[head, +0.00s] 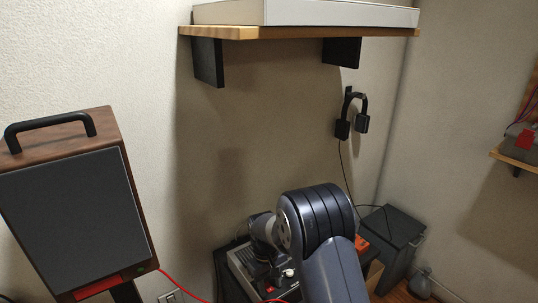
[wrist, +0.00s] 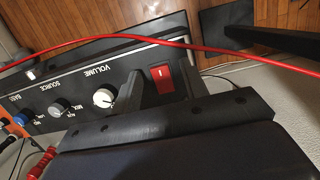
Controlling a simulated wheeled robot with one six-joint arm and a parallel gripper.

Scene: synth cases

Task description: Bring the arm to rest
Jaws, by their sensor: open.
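My arm reaches over a dark audio unit (head: 240,262) in the lower middle of the head view. Its wrist is bent down in front of the unit, and the fingers are hard to make out there. In the wrist view my gripper (wrist: 172,88) is open, with its two short dark fingers apart and nothing seen between them except the unit's front panel. A red rocker switch (wrist: 162,79) shows between the fingers. I cannot tell whether a finger touches the panel. A white volume knob (wrist: 104,97) is just left of the fingers.
A red cable (wrist: 150,38) crosses close in the wrist view. A speaker (head: 75,215) with a handle stands at left. A wooden shelf (head: 290,33) is on the wall above, and headphones (head: 351,115) hang at right. A dark box (head: 392,228) stands right of my arm. The space under the shelf is clear.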

